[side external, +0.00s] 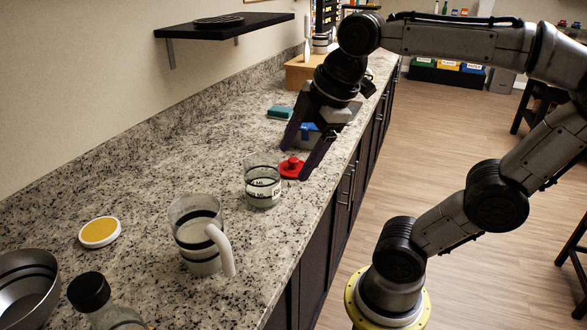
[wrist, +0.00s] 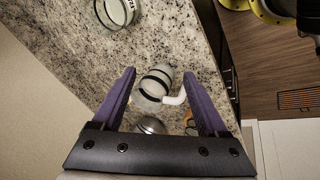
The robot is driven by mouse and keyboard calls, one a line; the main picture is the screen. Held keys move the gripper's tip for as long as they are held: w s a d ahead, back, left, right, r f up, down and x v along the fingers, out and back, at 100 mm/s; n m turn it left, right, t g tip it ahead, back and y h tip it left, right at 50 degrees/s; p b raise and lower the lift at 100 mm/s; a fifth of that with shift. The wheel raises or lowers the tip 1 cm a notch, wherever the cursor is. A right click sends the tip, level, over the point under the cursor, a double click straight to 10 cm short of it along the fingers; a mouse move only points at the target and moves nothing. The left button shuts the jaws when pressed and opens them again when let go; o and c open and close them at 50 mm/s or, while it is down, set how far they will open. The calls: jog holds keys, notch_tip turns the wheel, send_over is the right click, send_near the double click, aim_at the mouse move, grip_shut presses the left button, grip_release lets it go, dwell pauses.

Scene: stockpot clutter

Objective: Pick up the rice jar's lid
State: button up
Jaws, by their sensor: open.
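A red lid with a round knob (side external: 292,167) lies on the granite counter, just behind a clear glass jar (side external: 262,182) with dark bands and small lettering. I cannot tell from the lettering whether this is the rice jar. Another lid, white-rimmed with a yellow top (side external: 99,232), lies flat at the left front. My gripper (side external: 295,163) is open and empty; its fingers reach down beside the red lid in the side view, and contact cannot be made out. In the wrist view my gripper (wrist: 160,72) has the handled glass jug (wrist: 155,84) showing between its fingers; the red lid is not identifiable there.
The glass jug with a white handle (side external: 200,235) stands nearer the front. A metal bowl (side external: 25,280) and a black-capped bottle (side external: 95,300) are at the lower left. A teal block (side external: 280,112) and a blue item (side external: 308,132) lie behind my gripper. A black shelf (side external: 222,27) overhangs the back.

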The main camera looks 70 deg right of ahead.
jog(key=w+d+r+n+g, duration=0.2)
jog(key=w+d+r+n, duration=0.25)
jog(key=w+d, duration=0.3)
jog(key=g, duration=0.3)
send_over(294, 159)
jog(key=f, duration=1.8)
jog(key=shift+d, duration=0.25)
jog(key=shift+a+f, duration=0.15)
jog(key=shift+f, duration=1.2)
jog(key=shift+a+f, duration=0.15)
jog(key=shift+f, duration=1.2)
grip_shut()
